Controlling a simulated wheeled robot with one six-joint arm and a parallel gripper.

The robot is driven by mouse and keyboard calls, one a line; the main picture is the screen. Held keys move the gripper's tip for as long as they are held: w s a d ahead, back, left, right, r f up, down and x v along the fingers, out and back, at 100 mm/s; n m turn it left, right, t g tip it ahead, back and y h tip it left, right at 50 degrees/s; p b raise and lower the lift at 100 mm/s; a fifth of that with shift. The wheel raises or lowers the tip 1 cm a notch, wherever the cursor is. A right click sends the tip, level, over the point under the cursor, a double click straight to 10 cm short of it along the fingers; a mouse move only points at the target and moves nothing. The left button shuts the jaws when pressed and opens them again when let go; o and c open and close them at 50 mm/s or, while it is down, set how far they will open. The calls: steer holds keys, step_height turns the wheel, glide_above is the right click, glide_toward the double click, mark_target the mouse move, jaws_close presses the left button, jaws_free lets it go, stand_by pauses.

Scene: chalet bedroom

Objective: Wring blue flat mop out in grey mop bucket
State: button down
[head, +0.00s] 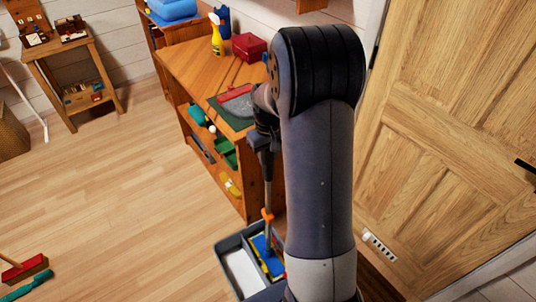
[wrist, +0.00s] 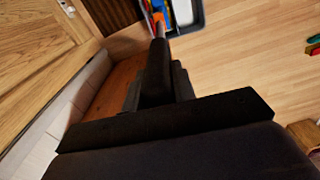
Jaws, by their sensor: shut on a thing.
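The grey mop bucket (head: 232,243) stands on the floor, partly hidden behind my arm in the head view. Its left compartment looks white inside. The blue flat mop (head: 260,245) has its head at the right compartment, with yellow and red showing beside it; I cannot tell how deep it sits. Its handle rises nearly upright past an orange collar (head: 267,214) to my gripper (head: 266,140), which is shut on it. In the wrist view, my gripper (wrist: 160,62) points toward the bucket (wrist: 201,18) and the blue mop head (wrist: 183,12) at the top.
A wooden workbench (head: 190,68) stands behind the bucket, bearing a yellow spray bottle (head: 216,38) and a red box (head: 249,46). A wooden door (head: 450,130) is on the right. A red brush (head: 24,268) lies at lower left. The floor (head: 120,190) between is clear.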

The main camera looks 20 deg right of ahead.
steer(key=shift+f+b, duration=0.3)
steer(key=shift+f, duration=0.1)
steer(key=c, duration=1.1)
jaws_free()
step_height(320, 180, up, 11)
steer(key=shift+f, duration=0.1)
step_height(320, 180, down, 11)
steer(key=shift+r+p, duration=0.35)
steer(key=shift+r, duration=0.2)
